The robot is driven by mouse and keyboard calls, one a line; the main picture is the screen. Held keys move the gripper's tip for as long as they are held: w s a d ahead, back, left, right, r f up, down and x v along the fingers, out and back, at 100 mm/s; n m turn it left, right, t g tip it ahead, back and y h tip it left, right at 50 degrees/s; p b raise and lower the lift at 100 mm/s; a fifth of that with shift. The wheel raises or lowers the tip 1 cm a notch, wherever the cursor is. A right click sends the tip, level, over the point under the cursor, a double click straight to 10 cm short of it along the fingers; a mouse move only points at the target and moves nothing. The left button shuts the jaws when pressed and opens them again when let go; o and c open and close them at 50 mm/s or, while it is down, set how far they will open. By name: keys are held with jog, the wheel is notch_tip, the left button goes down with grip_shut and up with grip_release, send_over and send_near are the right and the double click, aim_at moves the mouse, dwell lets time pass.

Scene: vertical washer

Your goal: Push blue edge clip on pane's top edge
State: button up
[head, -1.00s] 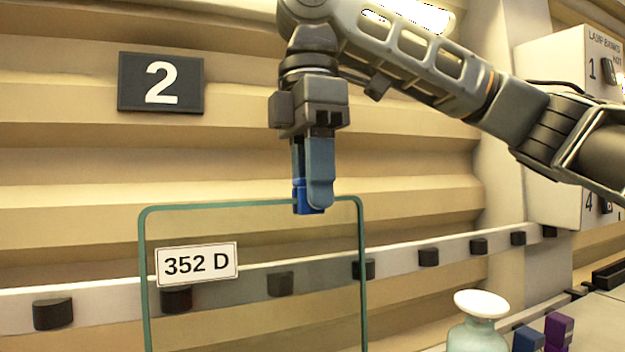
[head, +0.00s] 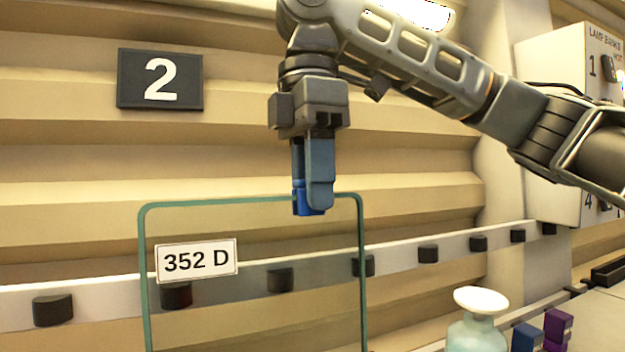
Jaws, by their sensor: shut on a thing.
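The blue edge clip (head: 301,203) is between the fingers of my gripper (head: 314,205), which is shut on it. The near finger hides much of the clip. The glass pane (head: 148,270) stands upright with a green edge and a white label reading "352 D" (head: 196,261). My gripper points straight down at the pane's top edge, right of its middle and near the right corner. The clip overlaps the line of the top edge in the head view. I cannot tell how deep the clip sits on the edge.
A pale rail with several black knobs (head: 428,254) runs behind the pane. At lower right are a pale bottle with a white cap (head: 481,300), a blue clip (head: 528,338) and a purple clip (head: 557,328). A "2" sign (head: 160,80) hangs on the ribbed wall.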

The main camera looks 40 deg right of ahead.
jog(key=shift+f, duration=0.35)
dwell(0.3)
jog(key=o, duration=1.1)
jog(key=shift+r, duration=0.1)
jog(key=r, duration=0.7)
jog(key=shift+w+d+r, duration=0.1)
jog(key=shift+w+r, duration=0.2)
jog(key=shift+w, duration=0.05)
